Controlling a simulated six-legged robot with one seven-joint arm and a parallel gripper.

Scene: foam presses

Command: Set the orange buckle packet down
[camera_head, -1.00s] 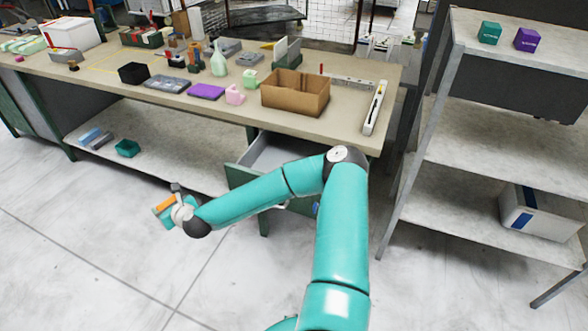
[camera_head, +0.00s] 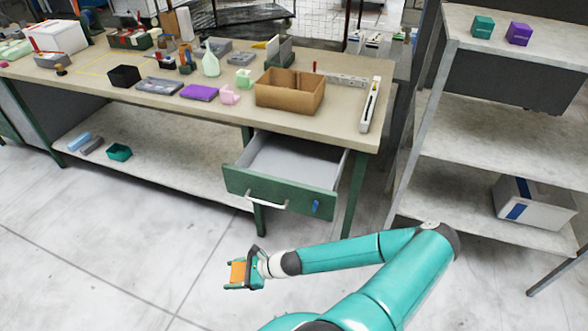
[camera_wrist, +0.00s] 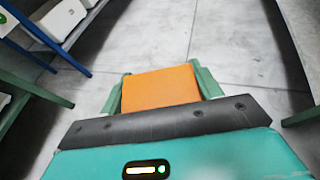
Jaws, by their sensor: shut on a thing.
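The orange buckle packet (camera_head: 238,272) is between the fingers of my gripper (camera_head: 237,275), held in the air over the floor in front of the workbench. In the wrist view the packet (camera_wrist: 159,87) shows as a flat orange block. The green fingers of my gripper (camera_wrist: 162,84) are shut on its two sides. The packet's far end and underside are hidden.
The workbench (camera_head: 340,133) carries a cardboard box (camera_head: 289,103), a black bin (camera_head: 125,76) and several small items. Its drawer (camera_head: 278,193) stands open and looks empty. A shelf rack (camera_head: 490,139) stands at the right. Bare floor (camera_head: 130,250) lies around my gripper.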

